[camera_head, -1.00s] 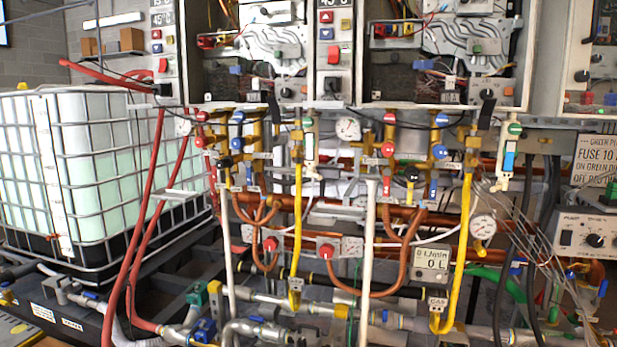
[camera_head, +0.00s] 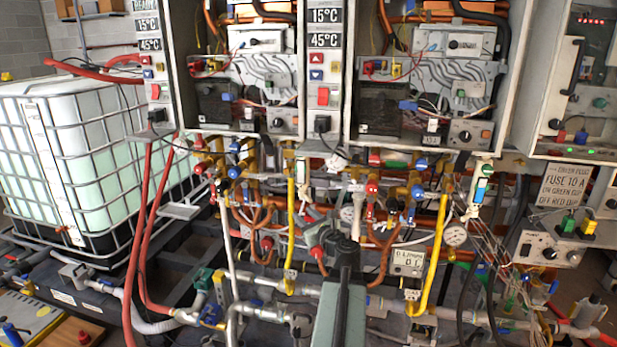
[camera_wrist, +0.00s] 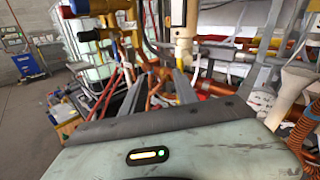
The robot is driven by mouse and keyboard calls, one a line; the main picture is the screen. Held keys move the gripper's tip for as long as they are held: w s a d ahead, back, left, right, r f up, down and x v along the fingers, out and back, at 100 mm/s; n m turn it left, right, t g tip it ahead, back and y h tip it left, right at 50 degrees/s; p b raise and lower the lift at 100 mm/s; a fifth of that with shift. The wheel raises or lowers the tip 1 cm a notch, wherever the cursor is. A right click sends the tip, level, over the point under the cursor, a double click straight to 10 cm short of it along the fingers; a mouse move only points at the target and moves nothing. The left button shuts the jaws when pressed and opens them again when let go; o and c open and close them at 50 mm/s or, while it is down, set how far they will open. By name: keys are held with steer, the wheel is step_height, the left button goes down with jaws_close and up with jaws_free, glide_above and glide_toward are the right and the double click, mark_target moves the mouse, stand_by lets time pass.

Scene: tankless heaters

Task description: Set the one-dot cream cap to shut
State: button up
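I cannot single out a cream cap with one dot; any dot marking is too small to read. In the head view a pale, cream-white fitting (camera_head: 347,213) stands among the middle pipes, just above my arm. A white valve body (camera_head: 480,191) with a green top hangs at the right. In the wrist view a cream-white upright fitting (camera_wrist: 184,42) stands just beyond my gripper (camera_wrist: 158,80). The two grey fingers are apart with nothing held between them. In the head view my arm rises at the bottom middle, and its fingertips cannot be made out.
Red-handled (camera_head: 371,188) and blue-handled (camera_head: 418,191) valves crowd the pipes below the heater cabinets. Yellow gas pipes (camera_head: 437,250) and a round gauge (camera_head: 455,236) are close by. A caged white tank (camera_head: 75,150) stands left. Hoses and wires leave little free room.

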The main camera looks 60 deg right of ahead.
mark_target(312, 202)
steer(key=s+d+r+m, duration=0.1)
steer(key=s+d+r+m+h, duration=0.1)
steer(key=s, duration=0.1)
steer(key=shift+s+d+r+h, duration=0.1)
steer(key=shift+s+d+h, duration=0.2)
steer(key=shift+d, duration=0.05)
steer(key=x, duration=0.8)
steer(key=shift+f, duration=0.25)
steer(key=shift+c, duration=0.4)
jaws_close()
